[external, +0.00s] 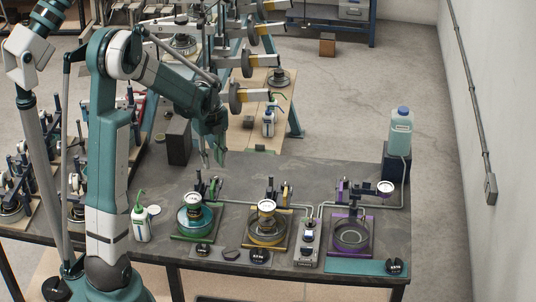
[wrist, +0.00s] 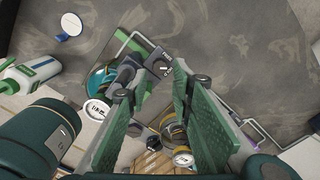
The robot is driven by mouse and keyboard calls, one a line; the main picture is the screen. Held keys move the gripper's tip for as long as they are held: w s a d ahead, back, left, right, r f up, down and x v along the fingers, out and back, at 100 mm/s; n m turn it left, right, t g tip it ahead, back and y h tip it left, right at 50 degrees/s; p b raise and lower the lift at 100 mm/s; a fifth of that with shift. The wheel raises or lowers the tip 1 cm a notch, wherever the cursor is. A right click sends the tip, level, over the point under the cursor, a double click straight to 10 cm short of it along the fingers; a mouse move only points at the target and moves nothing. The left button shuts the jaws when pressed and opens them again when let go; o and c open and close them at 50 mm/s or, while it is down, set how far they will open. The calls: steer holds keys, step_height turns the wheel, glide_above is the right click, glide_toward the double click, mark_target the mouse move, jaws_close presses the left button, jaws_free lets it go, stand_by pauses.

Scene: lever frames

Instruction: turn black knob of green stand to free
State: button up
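The green stand (external: 190,222) is on the table left of the yellow and purple stands, with a round dial on its green base. Its dark clamp block (external: 213,187) rises at the back. In the wrist view the green stand (wrist: 101,82) is partly hidden by my left finger, with a black plate (wrist: 159,64) beside it bearing white lettering that seems to read FREE and CLAMP. A dark knob-like part (wrist: 127,72) is next to that plate; its exact setting is unclear. My gripper (external: 213,162) is open and empty above and behind the stand; its fingers (wrist: 160,88) are spread apart.
The yellow stand (external: 267,228) and purple stand (external: 351,234) stand to the right. A white bottle with green nozzle (external: 140,227) is left of the green stand. A blue-capped bottle (external: 401,129) stands at the right back. The tabletop behind the stands is mostly clear.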

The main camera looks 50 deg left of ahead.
mark_target(215, 176)
steer(key=shift+f, duration=3.45)
steer(key=c, duration=0.6)
